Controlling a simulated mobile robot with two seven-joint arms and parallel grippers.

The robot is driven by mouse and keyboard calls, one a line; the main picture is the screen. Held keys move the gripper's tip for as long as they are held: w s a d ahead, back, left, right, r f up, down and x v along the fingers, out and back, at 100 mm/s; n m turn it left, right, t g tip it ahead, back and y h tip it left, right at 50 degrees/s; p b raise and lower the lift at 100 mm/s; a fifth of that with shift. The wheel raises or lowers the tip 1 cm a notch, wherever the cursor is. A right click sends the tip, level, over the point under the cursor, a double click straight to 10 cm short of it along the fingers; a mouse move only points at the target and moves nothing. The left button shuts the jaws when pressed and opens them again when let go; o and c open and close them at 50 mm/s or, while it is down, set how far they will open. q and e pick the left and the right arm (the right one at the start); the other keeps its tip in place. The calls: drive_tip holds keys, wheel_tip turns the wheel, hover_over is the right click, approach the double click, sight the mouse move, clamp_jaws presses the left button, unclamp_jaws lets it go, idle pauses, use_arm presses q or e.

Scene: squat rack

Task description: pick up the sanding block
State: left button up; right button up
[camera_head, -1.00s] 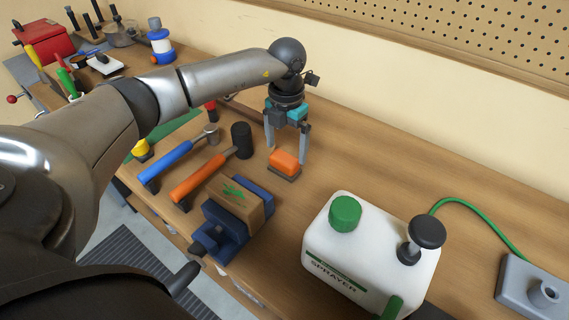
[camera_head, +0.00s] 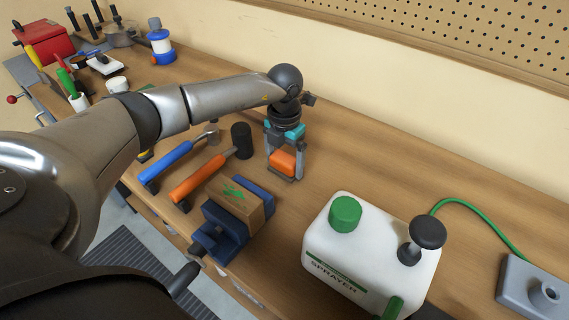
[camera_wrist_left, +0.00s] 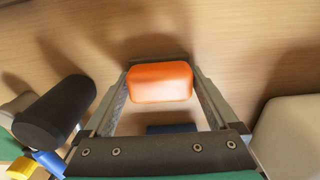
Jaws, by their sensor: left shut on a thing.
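The sanding block (camera_head: 283,163) has an orange top and a thin dark base, and rests on or just above the wooden workbench; I cannot tell which. My left gripper (camera_head: 285,172) reaches down over it, one finger on each side, and is shut on it. In the left wrist view the block (camera_wrist_left: 160,82) sits between the two fingertips (camera_wrist_left: 160,75). My right gripper is not in view.
A black-headed mallet (camera_head: 241,140) and a blue-handled hammer (camera_head: 172,157) lie left of the block. A blue vise (camera_head: 222,227) holding a wood piece stands in front. A white sprayer (camera_head: 370,255) stands at right. The bench (camera_head: 360,165) behind the sprayer is clear.

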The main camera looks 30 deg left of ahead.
sight(284, 158)
use_arm(q)
drive_tip(key=shift+c, duration=1.3)
drive_tip(key=shift+r, duration=0.1)
wheel_tip(284, 158, up, 20)
drive_tip(key=p, duration=0.1)
drive_tip(key=o, duration=0.8)
drive_tip(key=c, duration=0.6)
